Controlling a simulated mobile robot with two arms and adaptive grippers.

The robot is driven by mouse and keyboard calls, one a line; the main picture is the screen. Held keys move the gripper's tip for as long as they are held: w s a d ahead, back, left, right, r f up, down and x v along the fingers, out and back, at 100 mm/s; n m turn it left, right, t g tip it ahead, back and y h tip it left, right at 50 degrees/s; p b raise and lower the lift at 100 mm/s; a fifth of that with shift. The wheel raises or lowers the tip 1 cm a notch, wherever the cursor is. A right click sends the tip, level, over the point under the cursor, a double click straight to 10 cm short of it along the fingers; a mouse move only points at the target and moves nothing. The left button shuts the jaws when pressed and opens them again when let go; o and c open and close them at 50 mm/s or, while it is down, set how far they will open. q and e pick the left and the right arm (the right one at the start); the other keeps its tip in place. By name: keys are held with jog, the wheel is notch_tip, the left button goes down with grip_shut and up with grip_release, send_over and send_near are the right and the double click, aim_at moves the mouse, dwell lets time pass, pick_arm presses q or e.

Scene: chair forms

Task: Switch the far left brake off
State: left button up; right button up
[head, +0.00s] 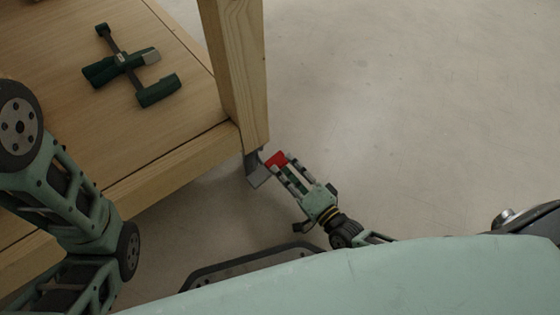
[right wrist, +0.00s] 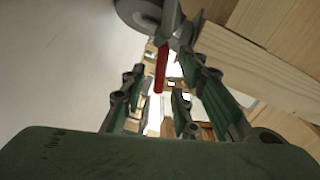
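The red brake lever (head: 275,159) sits on a grey caster (head: 259,176) below the corner post of the wooden frame. My right gripper (head: 284,166) is at the lever, reaching in from the lower right. In the right wrist view the red lever (right wrist: 160,69) hangs from the grey wheel (right wrist: 145,14) and lies between my open fingers (right wrist: 163,80). A gap shows around the lever, and I cannot tell whether a finger touches it. My left arm shows at the left edge of the head view, but its gripper is not in view.
The wooden board (head: 160,120) carries a dark green clamp-like tool (head: 130,67). The pale floor (head: 410,110) is clear to the right. My own base fills the bottom of the head view.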

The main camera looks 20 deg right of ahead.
jog(key=v, duration=0.8)
dwell(0.4)
